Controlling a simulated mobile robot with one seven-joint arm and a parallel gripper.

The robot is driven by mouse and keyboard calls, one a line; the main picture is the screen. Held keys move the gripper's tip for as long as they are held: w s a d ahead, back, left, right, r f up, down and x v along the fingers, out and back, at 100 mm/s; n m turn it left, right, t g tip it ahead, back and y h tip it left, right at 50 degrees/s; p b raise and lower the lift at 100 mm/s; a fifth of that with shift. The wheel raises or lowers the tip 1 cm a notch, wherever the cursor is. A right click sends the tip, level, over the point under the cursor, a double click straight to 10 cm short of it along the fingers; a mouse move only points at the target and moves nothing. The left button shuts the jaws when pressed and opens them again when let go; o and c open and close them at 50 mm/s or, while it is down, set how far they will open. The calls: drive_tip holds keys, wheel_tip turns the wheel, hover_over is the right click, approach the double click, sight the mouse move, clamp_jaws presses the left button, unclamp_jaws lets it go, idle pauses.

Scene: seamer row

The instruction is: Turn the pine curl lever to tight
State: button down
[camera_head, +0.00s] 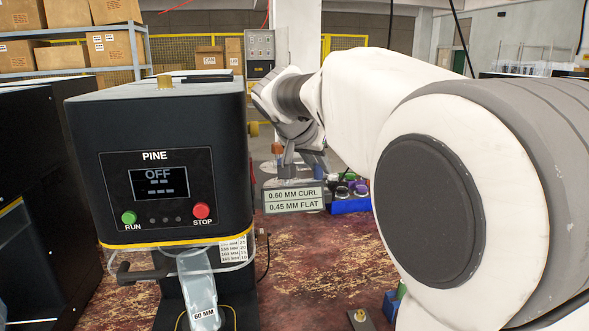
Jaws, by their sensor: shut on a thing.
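The PINE machine (156,190) is a black seamer head at the left, with a screen reading OFF. A brass knob (253,129) shows on its right side. A black handle (140,273) is at its lower left. I cannot tell whether either is the curl lever, and no "tight" mark is readable. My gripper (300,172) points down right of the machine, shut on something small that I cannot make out. A small orange-brown piece (277,148) shows beside its left finger. The fingertips end at the top of a grey plate (293,209) labelled 0.60 MM CURL and 0.45 MM FLAT.
A green RUN button (129,218) and red STOP button (201,211) are on the machine's front. My arm fills the right side.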

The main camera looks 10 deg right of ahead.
idle(0.4)
drive_tip(key=c, duration=0.8)
unclamp_jaws()
drive_tip(key=shift+o, duration=0.2)
drive_tip(key=p+v, duration=0.2)
drive_tip(key=v, duration=1.5)
drive_tip(key=shift+a+r, duration=0.2)
drive_tip(key=shift+a, duration=0.05)
drive_tip(key=shift+s, duration=0.1)
